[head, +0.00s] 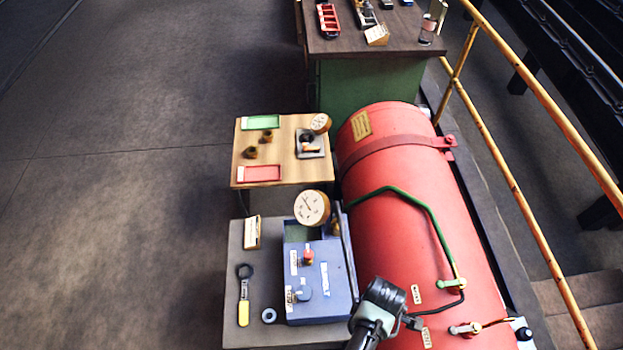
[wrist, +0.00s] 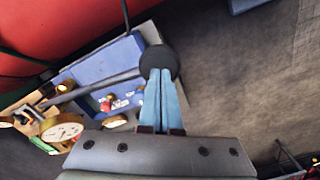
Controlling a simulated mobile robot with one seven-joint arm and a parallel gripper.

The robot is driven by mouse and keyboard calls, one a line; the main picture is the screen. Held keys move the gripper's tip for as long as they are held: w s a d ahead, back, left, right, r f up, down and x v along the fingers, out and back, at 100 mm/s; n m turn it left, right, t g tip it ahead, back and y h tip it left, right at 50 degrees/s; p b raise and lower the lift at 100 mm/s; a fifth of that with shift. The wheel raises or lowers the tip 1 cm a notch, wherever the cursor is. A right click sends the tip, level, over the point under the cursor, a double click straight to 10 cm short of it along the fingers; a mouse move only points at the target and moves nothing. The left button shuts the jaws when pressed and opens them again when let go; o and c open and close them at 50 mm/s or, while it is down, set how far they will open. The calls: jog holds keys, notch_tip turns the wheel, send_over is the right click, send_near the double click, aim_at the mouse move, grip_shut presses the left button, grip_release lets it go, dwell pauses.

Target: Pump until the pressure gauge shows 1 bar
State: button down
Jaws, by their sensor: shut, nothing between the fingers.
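The blue pump box (head: 318,275) stands on a grey bench beside the red boiler. Its dark lever (head: 347,245) runs along the box's right side; in the wrist view the lever (wrist: 95,87) ends in a round black knob (wrist: 158,60). My gripper (wrist: 159,78) is shut and empty, its blue fingertips overlapping the knob in the picture; I cannot tell whether they touch. In the head view my wrist hides the fingers. The round white pressure gauge (head: 311,207) stands behind the box and also shows in the wrist view (wrist: 61,131); its reading is too small to tell.
The red boiler (head: 410,200) with a green pipe (head: 415,200) lies close on the right. A yellow-handled wrench (head: 244,295) and a ring (head: 269,315) lie on the grey bench. A wooden table (head: 285,150) stands beyond. The floor at left is clear.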

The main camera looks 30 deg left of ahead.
jog(key=shift+f, duration=0.1)
jog(key=shift+f+b, duration=4.6)
jog(key=shift+f, duration=0.65)
notch_tip(320, 180, up, 11)
jog(key=p, duration=1)
jog(key=shift+w+a+f, duration=0.15)
notch_tip(320, 180, up, 3)
jog(key=p, duration=0.2)
jog(key=shift+f+p, duration=0.15)
jog(key=shift+p, duration=0.25)
jog(key=shift+r, duration=1.15)
